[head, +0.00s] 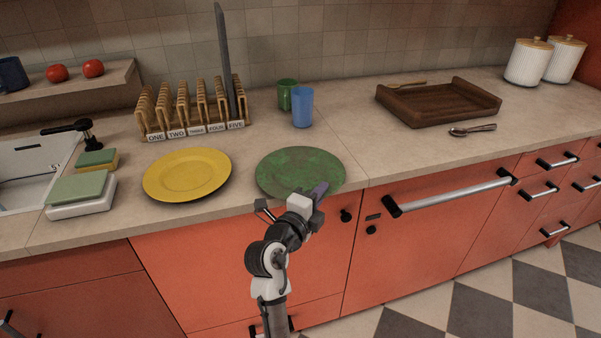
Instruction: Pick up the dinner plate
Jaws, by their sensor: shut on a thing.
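A green dinner plate (298,166) lies on the counter near its front edge and looks flat. A yellow plate (187,172) lies to its left, apart from it. My gripper (319,190) is at the front right rim of the green plate and is shut on that rim. The arm and gripper hide a small part of the plate's front edge, and the fingertips are small in this view.
A wooden rack (193,108) with numbered slots stands behind the plates, with a dark plate upright in its right end. A green cup (288,95) and a blue cup (302,107) stand behind the green plate. A brown tray (440,104) and spoon (472,130) lie right.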

